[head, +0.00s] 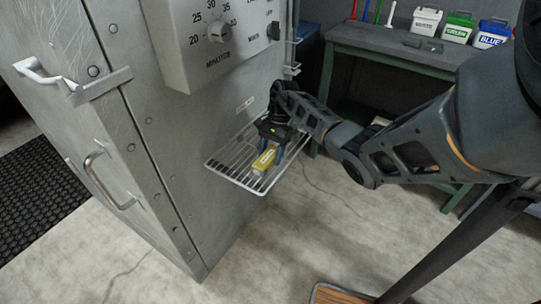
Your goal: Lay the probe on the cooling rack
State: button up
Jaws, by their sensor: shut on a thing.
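The probe (264,159) is a small yellow block-like body with a pale label. The cooling rack (232,177) is a white wire shelf fixed to the side of the grey metal cabinet. My gripper (269,151) points down over the rack and is shut on the probe, with blue fingers at its sides. The probe appears over the right part of the rack, near its front edge. I cannot tell whether it touches the wires. The upper part of the probe is partly hidden by my gripper.
The grey cabinet (155,170) has a timer box (200,60) above the rack and door handles on its left face. A dark workbench (390,45) at the back right holds white, green and blue tubs. The concrete floor in front is mostly clear.

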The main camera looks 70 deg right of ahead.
jog(key=shift+f, duration=0.45)
jog(key=o, duration=1.1)
jog(key=shift+f, duration=0.1)
jog(key=shift+o, duration=0.2)
